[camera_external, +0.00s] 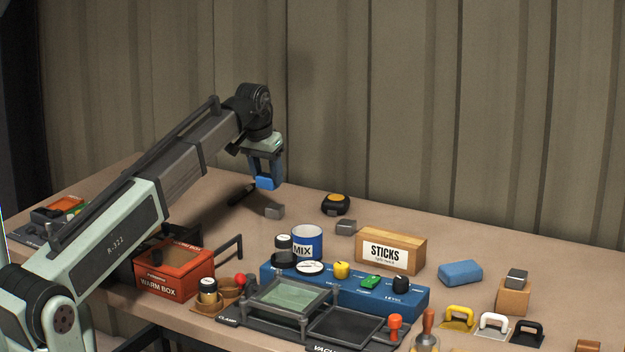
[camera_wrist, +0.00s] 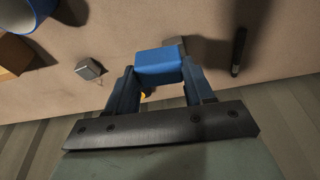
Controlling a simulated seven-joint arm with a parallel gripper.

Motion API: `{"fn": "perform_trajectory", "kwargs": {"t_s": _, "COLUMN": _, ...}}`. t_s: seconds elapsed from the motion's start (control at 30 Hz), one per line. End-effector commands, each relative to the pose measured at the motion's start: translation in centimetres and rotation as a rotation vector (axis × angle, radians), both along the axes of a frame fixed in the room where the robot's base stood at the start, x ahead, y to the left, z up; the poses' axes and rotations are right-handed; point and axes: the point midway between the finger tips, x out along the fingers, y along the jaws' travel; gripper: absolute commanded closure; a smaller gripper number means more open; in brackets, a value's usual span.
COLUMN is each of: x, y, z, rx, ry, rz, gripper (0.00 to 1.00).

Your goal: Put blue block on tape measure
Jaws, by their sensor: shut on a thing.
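My gripper (camera_external: 265,172) is shut on the blue block (camera_external: 265,183) and holds it in the air above the back of the bench. In the wrist view the blue block (camera_wrist: 158,66) sits between the two blue fingers. The black and yellow tape measure (camera_external: 335,204) lies on the bench to the right of my gripper, apart from the block. In the wrist view only a small yellow bit of it (camera_wrist: 147,92) shows between the fingers; the rest is hidden.
A grey metal block (camera_external: 274,212) lies below my gripper, and another (camera_external: 346,227) lies just in front of the tape measure. A dark pen-like rod (camera_external: 240,194) lies to the left. The STICKS box (camera_external: 390,250) and blue MIX tin (camera_external: 307,242) stand nearer the front.

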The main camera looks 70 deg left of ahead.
Motion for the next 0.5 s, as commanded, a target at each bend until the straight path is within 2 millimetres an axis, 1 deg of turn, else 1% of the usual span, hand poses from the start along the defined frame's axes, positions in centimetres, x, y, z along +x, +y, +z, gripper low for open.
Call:
{"fn": "perform_trajectory", "kwargs": {"t_s": 0.03, "x": 3.0, "y": 0.1, "z": 0.4, "rx": 0.0, "ry": 0.002, "rz": -0.025, "gripper": 0.78}}
{"fn": "perform_trajectory", "kwargs": {"t_s": 0.07, "x": 4.3, "y": 0.0, "z": 0.6, "rx": 0.0, "ry": 0.003, "rz": -0.037, "gripper": 0.78}}
{"fn": "perform_trajectory", "kwargs": {"t_s": 0.1, "x": 6.1, "y": -0.1, "z": 0.8, "rx": 0.001, "ry": 0.005, "rz": -0.052, "gripper": 0.78}}
{"fn": "perform_trajectory", "kwargs": {"t_s": 0.17, "x": 8.7, "y": -0.1, "z": 1.1, "rx": 0.003, "ry": 0.007, "rz": -0.069, "gripper": 0.78}}
{"fn": "perform_trajectory", "kwargs": {"t_s": 0.2, "x": 10.4, "y": -0.1, "z": 1.3, "rx": 0.003, "ry": 0.009, "rz": -0.078, "gripper": 0.78}}
{"fn": "perform_trajectory", "kwargs": {"t_s": 0.3, "x": 14.0, "y": 0.7, "z": 1.9, "rx": 0.006, "ry": 0.01, "rz": -0.082, "gripper": 0.78}}
{"fn": "perform_trajectory", "kwargs": {"t_s": 0.4, "x": 16.1, "y": 2.3, "z": 2.4, "rx": 0.008, "ry": 0.01, "rz": -0.063, "gripper": 0.78}}
{"fn": "perform_trajectory", "kwargs": {"t_s": 0.5, "x": 17.7, "y": 3.7, "z": 2.9, "rx": 0.01, "ry": 0.007, "rz": -0.041, "gripper": 0.78}}
